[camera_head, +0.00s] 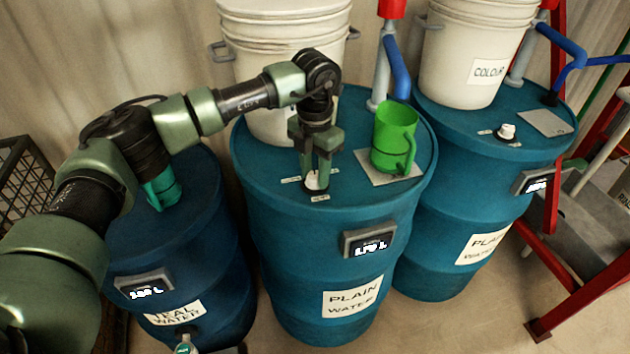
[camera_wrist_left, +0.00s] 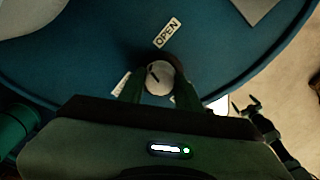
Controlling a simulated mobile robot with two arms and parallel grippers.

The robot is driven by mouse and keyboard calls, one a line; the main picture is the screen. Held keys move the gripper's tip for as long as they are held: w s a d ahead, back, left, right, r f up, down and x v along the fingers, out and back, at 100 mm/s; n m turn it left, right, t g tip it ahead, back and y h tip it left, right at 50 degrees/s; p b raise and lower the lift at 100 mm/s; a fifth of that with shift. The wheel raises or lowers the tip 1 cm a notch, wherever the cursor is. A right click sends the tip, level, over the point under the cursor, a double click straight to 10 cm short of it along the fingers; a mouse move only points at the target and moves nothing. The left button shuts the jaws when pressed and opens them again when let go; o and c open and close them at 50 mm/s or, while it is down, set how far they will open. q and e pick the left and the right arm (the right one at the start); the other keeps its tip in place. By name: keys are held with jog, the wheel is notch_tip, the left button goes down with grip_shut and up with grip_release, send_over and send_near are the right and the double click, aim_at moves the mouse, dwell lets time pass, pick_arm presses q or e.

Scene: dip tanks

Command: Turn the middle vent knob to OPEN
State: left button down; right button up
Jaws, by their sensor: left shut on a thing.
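The middle vent knob (camera_wrist_left: 160,78) is a small white knob with a dark pointer line, on top of the middle blue drum (camera_head: 265,240). In the left wrist view its pointer slants to the upper left, not at the OPEN label (camera_wrist_left: 167,33) above it. My left gripper (camera_head: 316,182) reaches down over the drum and is shut on the knob, one finger on each side. Two other labels by the knob are partly hidden by the fingers. A dark pronged shape at the right of the left wrist view may be my right arm; its state is unclear.
A green mug (camera_head: 392,140) stands on a pale plate right of my left gripper. A white bucket (camera_head: 285,50) stands behind it. The right drum (camera_head: 440,220) has its own white knob (camera_head: 506,132) and a COLOUR bucket (camera_head: 470,65). The left drum (camera_head: 215,260) is under my left arm.

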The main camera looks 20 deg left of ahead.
aim_at(315, 175)
pick_arm(q)
jog(key=m+b, duration=0.2)
jog(key=m, duration=0.1)
jog(key=shift+w, duration=0.1)
jog(key=shift+m+b, duration=0.75)
jog(key=shift+m, duration=0.75)
jog(key=shift+r, duration=0.15)
jog(key=c, duration=1)
grip_release()
jog(key=shift+o, duration=0.2)
notch_tip(315, 175, up, 8)
jog(key=shift+f+b, duration=0.15)
jog(key=shift+b, duration=0.75)
